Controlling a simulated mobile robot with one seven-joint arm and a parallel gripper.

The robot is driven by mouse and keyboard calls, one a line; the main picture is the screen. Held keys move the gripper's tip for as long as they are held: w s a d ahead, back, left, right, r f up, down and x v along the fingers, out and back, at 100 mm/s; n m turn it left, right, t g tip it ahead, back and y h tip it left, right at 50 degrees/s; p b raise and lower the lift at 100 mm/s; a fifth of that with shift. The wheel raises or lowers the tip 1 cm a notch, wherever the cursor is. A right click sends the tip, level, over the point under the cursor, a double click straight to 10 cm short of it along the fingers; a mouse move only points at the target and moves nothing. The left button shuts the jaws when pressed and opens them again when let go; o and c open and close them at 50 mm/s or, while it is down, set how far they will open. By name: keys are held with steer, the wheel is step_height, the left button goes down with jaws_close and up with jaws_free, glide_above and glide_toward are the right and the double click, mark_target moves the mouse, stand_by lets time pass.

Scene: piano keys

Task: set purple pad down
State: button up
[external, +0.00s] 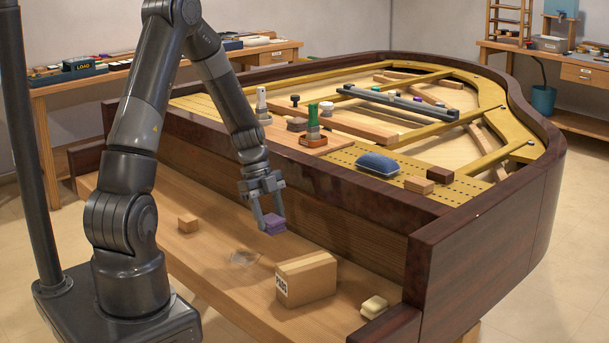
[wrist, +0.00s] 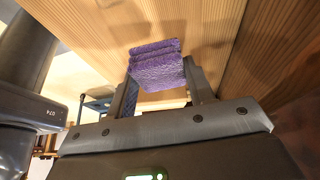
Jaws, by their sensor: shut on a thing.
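The purple pad (external: 273,224) is held between the fingers of my gripper (external: 264,213). In the external view it hangs above the wooden keybed shelf (external: 205,262), behind and left of the cardboard box, apart from the box. In the wrist view the purple pad (wrist: 157,66) looks rough and layered, and my gripper (wrist: 160,82) has one finger on each side of it. Wood grain fills the area beyond the pad. The exact gap between pad and shelf cannot be told.
The cardboard box (external: 306,279) stands on the shelf. A small wooden block (external: 188,223) lies to the left and pale pads (external: 374,307) to the right. The piano's dark front wall (external: 330,205) rises behind. Tools and a blue cushion (external: 378,163) lie above it. Bare shelf shows left of the box.

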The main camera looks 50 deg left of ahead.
steer(key=a+f, duration=0.1)
steer(key=a, duration=0.2)
steer(key=w+a+f, duration=0.1)
steer(key=a+f, duration=0.1)
steer(key=a, duration=0.1)
steer(key=w+a+f, duration=0.1)
steer(key=a+f, duration=0.1)
steer(key=a, duration=0.1)
steer(key=shift+f, duration=0.25)
steer(key=shift+a+f, duration=0.1)
steer(key=shift+f, duration=1.9)
steer(key=shift+f, duration=0.15)
steer(key=o, duration=1)
steer(key=shift+c, duration=0.2)
